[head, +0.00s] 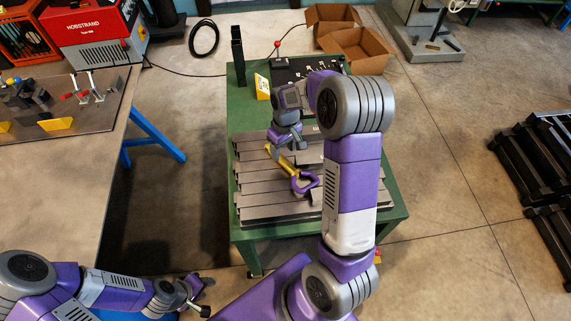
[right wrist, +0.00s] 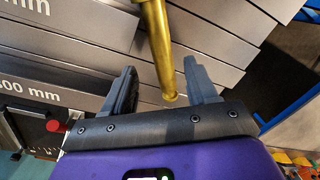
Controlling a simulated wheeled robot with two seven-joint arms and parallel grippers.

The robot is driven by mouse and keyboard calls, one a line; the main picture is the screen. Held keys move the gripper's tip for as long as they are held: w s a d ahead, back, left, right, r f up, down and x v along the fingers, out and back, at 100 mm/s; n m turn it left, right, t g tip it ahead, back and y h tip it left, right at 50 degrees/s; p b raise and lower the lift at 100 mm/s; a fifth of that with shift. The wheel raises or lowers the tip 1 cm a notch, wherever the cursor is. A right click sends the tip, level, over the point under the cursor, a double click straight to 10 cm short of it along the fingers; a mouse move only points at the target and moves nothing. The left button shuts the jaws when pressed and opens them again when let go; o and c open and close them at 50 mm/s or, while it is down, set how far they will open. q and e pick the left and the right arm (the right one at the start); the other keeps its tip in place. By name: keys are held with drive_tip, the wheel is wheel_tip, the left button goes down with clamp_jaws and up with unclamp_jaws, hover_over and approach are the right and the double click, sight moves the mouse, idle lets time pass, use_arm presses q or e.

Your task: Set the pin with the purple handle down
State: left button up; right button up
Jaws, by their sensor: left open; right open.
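The pin has a gold shaft and a purple loop handle (head: 305,183). It lies slanted over the grey slatted top (head: 262,205) of the green table, handle toward the front right. Whether it rests flat cannot be told. My right gripper (head: 286,146) is open above the far end of the shaft. In the right wrist view the gold shaft (right wrist: 157,45) runs between the two spread fingers (right wrist: 160,70), with a gap on each side; the purple handle is out of that view. My left gripper (head: 196,296) is open and empty at the lower left, away from the table.
The green table (head: 390,205) carries a black tray (head: 290,68) of small parts and a yellow sign (head: 262,86) at its back. A workbench (head: 50,185) stands left. Cardboard boxes (head: 358,48) lie behind; black racks (head: 540,160) stand right. Floor between bench and table is clear.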

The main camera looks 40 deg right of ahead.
sight(281, 157)
drive_tip(key=f, duration=0.4)
drive_tip(key=shift+w+a, duration=0.2)
drive_tip(key=shift+a, duration=0.15)
clamp_jaws()
idle(1.0)
